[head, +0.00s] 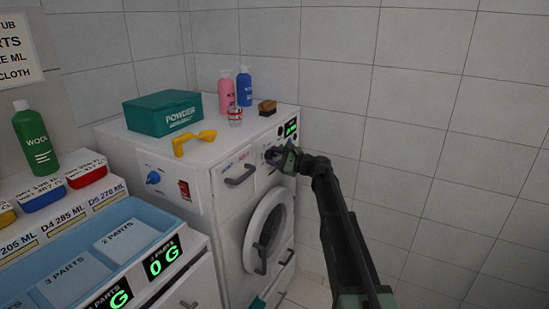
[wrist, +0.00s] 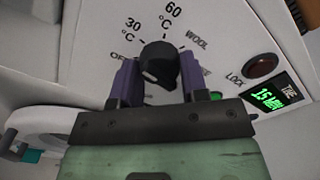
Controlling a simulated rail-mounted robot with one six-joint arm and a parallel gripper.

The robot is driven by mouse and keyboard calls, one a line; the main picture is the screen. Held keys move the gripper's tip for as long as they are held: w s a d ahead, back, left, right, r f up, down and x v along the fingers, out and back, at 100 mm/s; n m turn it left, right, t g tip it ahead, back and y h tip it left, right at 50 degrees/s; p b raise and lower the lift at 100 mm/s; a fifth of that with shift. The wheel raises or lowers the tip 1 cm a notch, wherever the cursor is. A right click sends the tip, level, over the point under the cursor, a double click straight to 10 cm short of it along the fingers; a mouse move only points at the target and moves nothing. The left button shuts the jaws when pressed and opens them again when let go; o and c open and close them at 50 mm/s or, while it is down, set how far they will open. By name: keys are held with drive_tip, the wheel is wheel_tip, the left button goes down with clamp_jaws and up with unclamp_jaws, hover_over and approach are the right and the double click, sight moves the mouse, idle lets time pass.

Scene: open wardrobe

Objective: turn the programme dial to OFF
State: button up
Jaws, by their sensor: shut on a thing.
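The programme dial (wrist: 157,62) is a round black knob on the white washing machine's (head: 222,190) front panel. Around it in the wrist view are the printed labels OFF, 30 °C, 60 °C and WOOL. OFF is partly covered by the left finger. I cannot tell clearly which label the dial points to. My gripper (wrist: 158,78) is shut on the dial, one purple finger on each side. In the head view my gripper (head: 286,158) is at the upper right of the machine's front and largely hides the dial.
A green display (wrist: 267,98) and a dark red LOCK button (wrist: 262,65) are right of the dial. A drawer handle (head: 240,177) and the round door (head: 268,228) are nearby. A powder box (head: 163,113), yellow scoop (head: 193,142) and bottles (head: 226,92) stand on top.

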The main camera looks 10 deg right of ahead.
drive_tip(key=n, duration=0.4)
drive_tip(key=shift+n, duration=2.4)
drive_tip(key=o, duration=0.9)
drive_tip(key=shift+s+d, duration=0.1)
drive_tip(key=v, duration=1)
drive_tip(key=shift+s+d, duration=0.2)
drive_tip(key=shift+d, duration=0.05)
